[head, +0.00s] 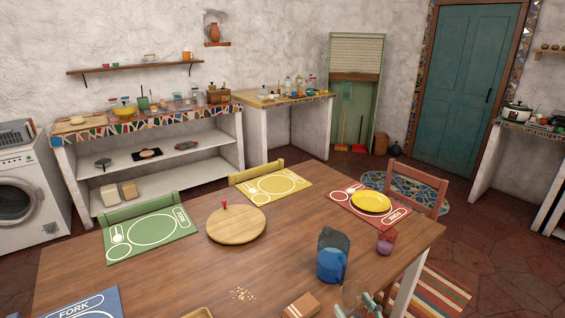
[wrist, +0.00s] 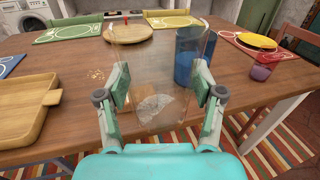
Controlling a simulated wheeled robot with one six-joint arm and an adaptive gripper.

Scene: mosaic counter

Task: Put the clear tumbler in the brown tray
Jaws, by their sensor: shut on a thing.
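My gripper (wrist: 161,88) is shut on the clear tumbler (wrist: 158,62), one finger on each side of the glass. In the wrist view the tumbler looks upright, with a pale patch low in it. In the head view the tumbler (head: 352,293) and my fingertips (head: 362,304) show at the bottom edge, by the table's near side. A light brown wooden tray (wrist: 22,128) with a handle lies on the table to the left of my gripper in the wrist view, apart from the tumbler.
A blue pitcher (head: 332,262) and a small red-purple cup (head: 386,243) stand just beyond the tumbler. A brown block (head: 300,306) lies left of it. Crumbs (head: 241,294) lie between tray and pitcher. A round board (head: 236,226) and placemats sit farther back.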

